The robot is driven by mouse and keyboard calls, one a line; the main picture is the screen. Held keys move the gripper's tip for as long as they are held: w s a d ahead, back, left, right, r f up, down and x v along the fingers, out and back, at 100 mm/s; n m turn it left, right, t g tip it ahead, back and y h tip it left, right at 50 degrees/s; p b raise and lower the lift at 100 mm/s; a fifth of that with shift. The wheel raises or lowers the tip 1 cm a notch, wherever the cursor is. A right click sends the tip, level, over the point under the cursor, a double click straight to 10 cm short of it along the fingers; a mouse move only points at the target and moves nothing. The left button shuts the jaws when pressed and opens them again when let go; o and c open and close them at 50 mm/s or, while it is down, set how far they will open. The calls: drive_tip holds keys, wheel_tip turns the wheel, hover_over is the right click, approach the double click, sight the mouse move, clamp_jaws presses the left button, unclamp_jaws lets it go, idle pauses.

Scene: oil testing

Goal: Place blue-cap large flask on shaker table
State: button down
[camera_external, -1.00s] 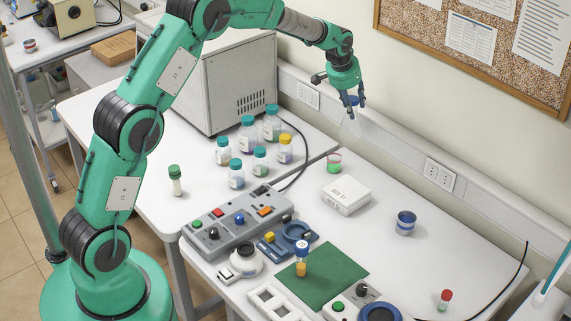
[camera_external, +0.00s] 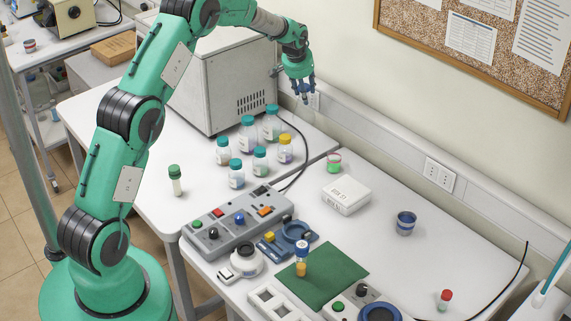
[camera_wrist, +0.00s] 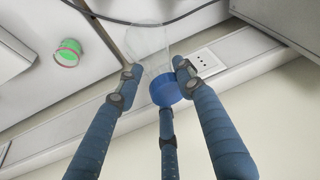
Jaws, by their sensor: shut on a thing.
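My gripper (camera_external: 303,94) is high above the back of the bench, near the wall and right of the large grey cabinet. In the wrist view, its fingers (camera_wrist: 158,82) are shut around the blue cap (camera_wrist: 165,90) of a clear flask (camera_wrist: 148,45). The flask's glass is faint and extends from the cap toward the top of the wrist view. In the external view it is hardly visible below the fingers.
Several capped bottles (camera_external: 248,135) stand below the gripper, in front of the cabinet (camera_external: 240,80). A white box (camera_external: 346,195), a green-content jar (camera_external: 334,162), a blue cup (camera_external: 405,222) and a green mat (camera_external: 335,272) are on the bench. The right back bench is mostly clear.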

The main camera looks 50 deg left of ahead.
sight(304, 108)
drive_tip(key=shift+f, duration=0.25)
drive_tip(key=shift+f, duration=3.2)
drive_tip(key=shift+f, duration=1.95)
drive_tip(key=c, duration=1.1)
unclamp_jaws()
drive_tip(key=shift+r, duration=0.1)
